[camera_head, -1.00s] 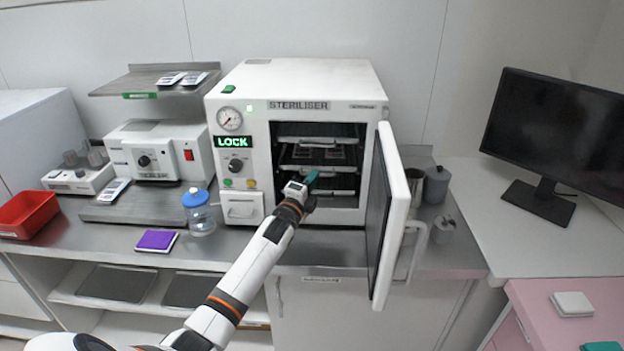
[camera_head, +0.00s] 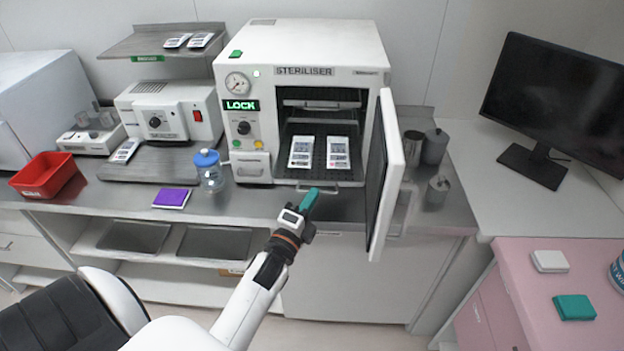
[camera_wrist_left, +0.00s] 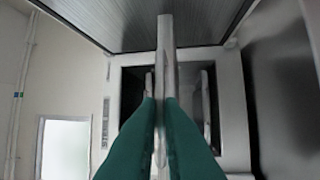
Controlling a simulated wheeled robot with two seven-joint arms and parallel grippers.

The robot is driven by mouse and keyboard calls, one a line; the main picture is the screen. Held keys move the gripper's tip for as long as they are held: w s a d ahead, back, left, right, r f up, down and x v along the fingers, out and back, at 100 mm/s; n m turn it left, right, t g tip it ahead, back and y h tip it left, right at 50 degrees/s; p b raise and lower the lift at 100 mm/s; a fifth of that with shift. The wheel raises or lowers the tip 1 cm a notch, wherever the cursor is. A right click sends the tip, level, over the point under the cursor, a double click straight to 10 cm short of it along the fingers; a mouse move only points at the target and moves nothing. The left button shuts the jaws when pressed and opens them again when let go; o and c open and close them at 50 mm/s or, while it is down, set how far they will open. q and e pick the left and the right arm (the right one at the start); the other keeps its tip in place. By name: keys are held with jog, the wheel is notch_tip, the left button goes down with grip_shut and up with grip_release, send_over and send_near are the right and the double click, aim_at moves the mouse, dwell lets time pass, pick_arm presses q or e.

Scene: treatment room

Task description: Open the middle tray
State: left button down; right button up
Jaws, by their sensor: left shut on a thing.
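The white steriliser (camera_head: 254,110) stands on the counter with its door (camera_head: 388,175) swung open to the right. Its middle tray (camera_head: 319,165) is drawn out toward the front and carries two white packs, the left pack (camera_head: 301,152) and the right pack (camera_head: 339,153). The upper tray (camera_head: 310,104) is inside the chamber. My left gripper (camera_head: 308,198), with teal fingers, is shut on the middle tray's handle at the front. In the left wrist view the fingers close on both sides of the handle bar (camera_wrist_left: 166,65). The lower tray is hidden. My right gripper is not in view.
A blue-lidded jar (camera_head: 210,172) and a purple pad (camera_head: 171,198) sit on the counter to the left. Metal canisters (camera_head: 434,147) stand behind the door on the right. A monitor (camera_head: 555,105) and pink cabinet (camera_head: 560,270) are further right.

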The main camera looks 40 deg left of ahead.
pick_arm(q)
jog(key=s+d, duration=0.1)
jog(key=s, duration=0.1)
jog(key=shift+s+d, duration=0.35)
jog(key=c, duration=1.6)
grip_release()
jog(key=shift+o, duration=0.2)
jog(key=b+v, duration=0.3)
jog(key=v, duration=0.9)
jog(key=shift+b, duration=0.35)
